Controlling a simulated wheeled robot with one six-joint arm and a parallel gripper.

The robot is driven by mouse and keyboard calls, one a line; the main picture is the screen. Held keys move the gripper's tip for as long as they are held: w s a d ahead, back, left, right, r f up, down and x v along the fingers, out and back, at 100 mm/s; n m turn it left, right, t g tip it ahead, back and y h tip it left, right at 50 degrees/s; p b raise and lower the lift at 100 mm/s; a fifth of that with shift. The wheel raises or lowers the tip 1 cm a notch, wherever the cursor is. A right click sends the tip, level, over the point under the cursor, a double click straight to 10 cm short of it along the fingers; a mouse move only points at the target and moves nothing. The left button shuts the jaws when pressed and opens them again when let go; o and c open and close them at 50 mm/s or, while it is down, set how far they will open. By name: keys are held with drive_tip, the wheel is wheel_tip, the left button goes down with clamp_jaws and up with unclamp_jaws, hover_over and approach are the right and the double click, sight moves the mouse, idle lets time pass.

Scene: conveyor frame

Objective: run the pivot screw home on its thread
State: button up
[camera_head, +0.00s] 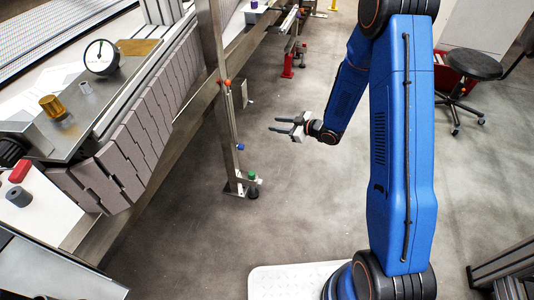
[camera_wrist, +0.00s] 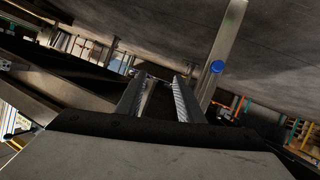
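My gripper (camera_head: 273,124) is open and empty in the head view, in free air to the right of a steel upright post (camera_head: 222,110). Its two fingers also stand apart in the wrist view (camera_wrist: 160,80), with nothing between them. The post carries an orange-red knob (camera_head: 228,83), a blue knob (camera_head: 241,147) and, near its foot, a green knob (camera_head: 251,174). In the wrist view a blue knob (camera_wrist: 217,67) shows on a post, right of the fingers and apart from them. I cannot tell which of these is the pivot screw; no thread is visible.
The conveyor (camera_head: 140,125) with its grey slats runs along the left. A dial gauge (camera_head: 101,57) and a brass-coloured cylinder (camera_head: 54,107) stand on its steel plate. A red stand (camera_head: 288,66) and a black stool (camera_head: 474,64) are farther back. The floor around my gripper is clear.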

sight(243, 148)
drive_tip(key=s+a+f+g+y, duration=0.2)
drive_tip(key=s+a+f+y, duration=0.4)
drive_tip(key=s+f, duration=0.25)
drive_tip(key=shift+n, duration=0.4)
drive_tip(key=x, duration=0.9)
drive_tip(key=shift+w+d+f, duration=0.15)
drive_tip(key=shift+w+f, duration=0.1)
drive_tip(key=shift+f, duration=0.15)
drive_tip(key=shift+d, duration=0.2)
clamp_jaws()
drive_tip(key=m, duration=0.7)
drive_tip(key=shift+m, duration=0.4)
drive_tip(key=m, duration=2.1)
drive_tip(key=shift+m, duration=0.3)
drive_tip(key=m, duration=0.3)
drive_tip(key=shift+m, duration=0.3)
unclamp_jaws()
